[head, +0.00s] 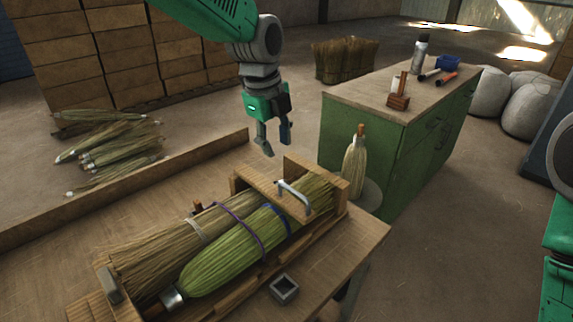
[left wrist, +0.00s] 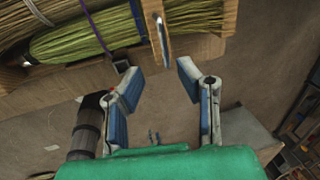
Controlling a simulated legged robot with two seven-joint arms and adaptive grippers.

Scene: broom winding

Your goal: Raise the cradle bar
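The cradle bar (head: 262,183) is a wooden bar with a pale metal handle (head: 294,194). It lies across the far end of the wooden cradle, over the bundled brooms. A green broom (head: 225,258) and a straw-coloured broom (head: 160,249) lie side by side in the cradle. In the left wrist view the bar (left wrist: 151,12) and its handle (left wrist: 161,32) show at top centre, beyond the fingertips. My left gripper (head: 277,147) is open and empty, pointing down above and behind the bar, apart from it. Its two spread fingers also show in the left wrist view (left wrist: 160,82). My right gripper is out of view.
A small square dark box (head: 284,288) sits on the bench's front right. A green cabinet (head: 385,150) with tools on top stands behind right. Loose straw bundles (head: 108,145) lie at left.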

